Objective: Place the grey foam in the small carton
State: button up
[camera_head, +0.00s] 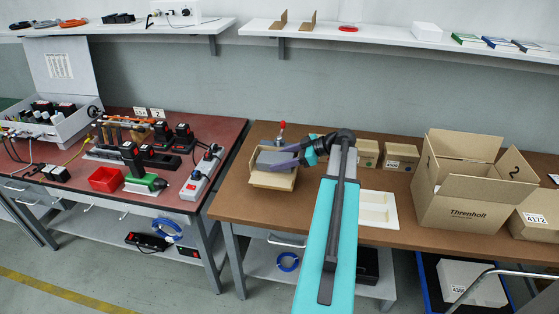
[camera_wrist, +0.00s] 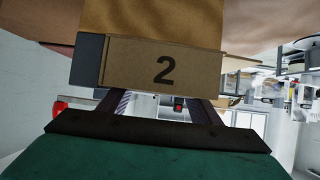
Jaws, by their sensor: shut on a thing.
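The small carton (camera_head: 272,181) is an open tan box near the left end of the brown table. The grey foam (camera_head: 272,160) is a dark grey block at its open top; I cannot tell how deep it sits or whether it rests on the bottom. My gripper (camera_head: 286,158), with purple fingers, reaches in from the right and is shut on the foam. In the wrist view a tan panel marked 2 (camera_wrist: 165,64) hides the fingertips (camera_wrist: 160,100), and a strip of grey foam (camera_wrist: 87,60) shows beside it.
A large open carton (camera_head: 465,195) stands on the table's right side. Small closed boxes (camera_head: 401,157) and a white tray (camera_head: 378,209) lie between. A red-tipped object (camera_head: 281,133) stands behind the small carton. The red bench (camera_head: 110,190) on the left holds tools. A shelf (camera_head: 370,35) runs above.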

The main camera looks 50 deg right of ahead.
jog(key=o, duration=0.9)
jog(key=shift+f, duration=0.1)
jog(key=b+v, duration=0.2)
jog(key=v, duration=1)
